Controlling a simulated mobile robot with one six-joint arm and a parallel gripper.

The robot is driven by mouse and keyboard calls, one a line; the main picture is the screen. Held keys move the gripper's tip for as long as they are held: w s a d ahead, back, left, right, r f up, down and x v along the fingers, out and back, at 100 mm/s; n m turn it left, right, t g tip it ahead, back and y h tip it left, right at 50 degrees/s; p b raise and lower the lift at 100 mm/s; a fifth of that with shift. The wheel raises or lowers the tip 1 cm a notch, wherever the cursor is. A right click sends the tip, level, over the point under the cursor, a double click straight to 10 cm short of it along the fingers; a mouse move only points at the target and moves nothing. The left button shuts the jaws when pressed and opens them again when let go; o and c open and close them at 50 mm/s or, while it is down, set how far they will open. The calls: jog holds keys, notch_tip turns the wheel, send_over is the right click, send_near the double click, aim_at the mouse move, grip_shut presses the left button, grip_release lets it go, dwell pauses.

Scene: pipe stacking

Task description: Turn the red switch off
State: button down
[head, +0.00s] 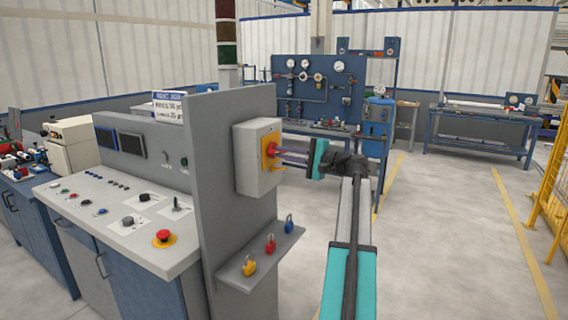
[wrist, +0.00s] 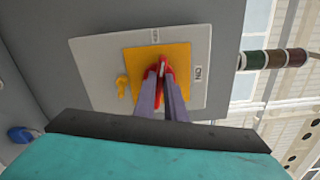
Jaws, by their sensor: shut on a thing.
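The red switch (head: 270,148) is a rotary handle on a yellow plate (head: 268,159). The plate is on the front of a grey box (head: 247,172), fixed to the side of the grey panel. My gripper (head: 278,152) reaches the box from the right, with its fingers at the red handle. In the wrist view, the two purple-grey fingers (wrist: 162,78) are shut on the red handle (wrist: 161,66), which shows between and beside their tips. The word "ON" is printed at the right of the yellow plate (wrist: 186,58). The fingers partly hide the handle.
A small yellow tab (head: 279,168) sticks out below the red handle. A shelf (head: 232,268) below holds yellow, red and blue padlocks. The console (head: 130,215) with a red emergency button (head: 163,236) stands at the left.

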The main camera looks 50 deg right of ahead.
jog(key=shift+f+n+b, duration=0.3)
jog(key=shift+n+b, duration=0.85)
jog(key=shift+n, duration=0.15)
jog(key=shift+a+r, duration=0.1)
jog(key=c, duration=1.8)
grip_release()
jog(key=b+v, duration=0.1)
jog(key=v, duration=1.3)
